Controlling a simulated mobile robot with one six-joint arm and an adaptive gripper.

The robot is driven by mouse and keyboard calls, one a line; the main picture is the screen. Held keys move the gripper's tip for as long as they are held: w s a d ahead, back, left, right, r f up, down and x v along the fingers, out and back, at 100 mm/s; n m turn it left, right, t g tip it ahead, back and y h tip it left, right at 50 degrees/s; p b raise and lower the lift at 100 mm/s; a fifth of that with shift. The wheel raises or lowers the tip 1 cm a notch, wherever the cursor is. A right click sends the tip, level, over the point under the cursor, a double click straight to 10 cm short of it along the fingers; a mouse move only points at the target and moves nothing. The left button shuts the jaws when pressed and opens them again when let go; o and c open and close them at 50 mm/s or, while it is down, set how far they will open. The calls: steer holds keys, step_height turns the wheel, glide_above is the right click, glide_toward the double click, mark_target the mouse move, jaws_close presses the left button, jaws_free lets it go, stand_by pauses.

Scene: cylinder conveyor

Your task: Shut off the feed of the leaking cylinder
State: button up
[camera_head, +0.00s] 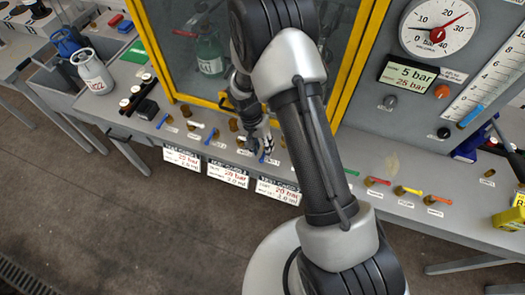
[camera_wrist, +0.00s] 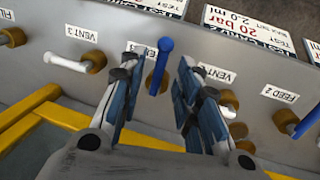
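My gripper (camera_head: 259,142) is low over the grey bench front. In the wrist view my gripper (camera_wrist: 158,72) is open, with one finger on each side of a blue valve handle (camera_wrist: 161,62). That handle points from its brass fitting towards the bench's front edge. Its label is mostly hidden by my finger; it sits between VENT 3 and VENT 2. Contact cannot be told. The blue FEED 2 handle (camera_wrist: 307,124) lies further right. A green cylinder (camera_head: 208,52) stands behind the cabinet glass; other cylinders there are hidden by my arm. No leak can be made out.
White vent handles (camera_wrist: 67,63) flank the blue ones. Test cards (camera_head: 230,174) hang along the bench front. The yellow-framed cabinet (camera_head: 183,98) rises behind the valves. A round gauge (camera_head: 438,28) and a display (camera_head: 409,76) stand at right. Red and yellow handles (camera_head: 378,182) lie right of my arm.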

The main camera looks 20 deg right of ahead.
steer(key=shift+s+d+f, duration=0.1)
steer(key=shift+f, duration=0.65)
steer(key=shift+c, duration=0.3)
jaws_close()
